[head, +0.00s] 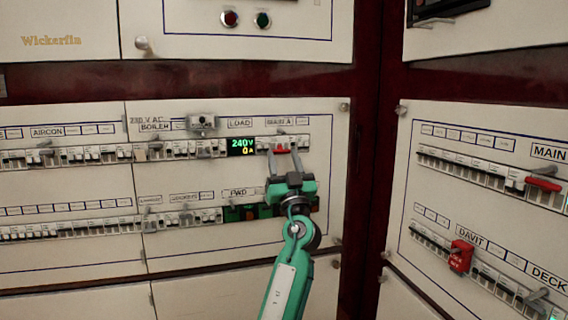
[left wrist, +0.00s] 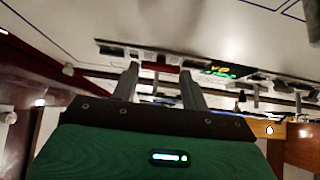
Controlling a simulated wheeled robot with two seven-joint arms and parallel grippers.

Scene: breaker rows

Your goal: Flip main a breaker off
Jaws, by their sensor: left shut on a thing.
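The main A breaker (head: 281,150) has a red handle and sits in the upper row of the middle panel, below the "MAIN A" label (head: 279,121). My left gripper (head: 283,153) reaches up from below, with its two fingers on either side of the red handle, shut on it. In the left wrist view the red handle (left wrist: 160,68) shows between the fingertips (left wrist: 160,76). The fingers partly hide the breaker. My right gripper is not in view.
A green display (head: 242,147) left of the breaker reads 240V and 0A. Rows of white breakers (head: 90,154) run left. A second row (head: 190,217) lies below. The right panel holds a red-handled main breaker (head: 543,184) and a red tag (head: 461,256).

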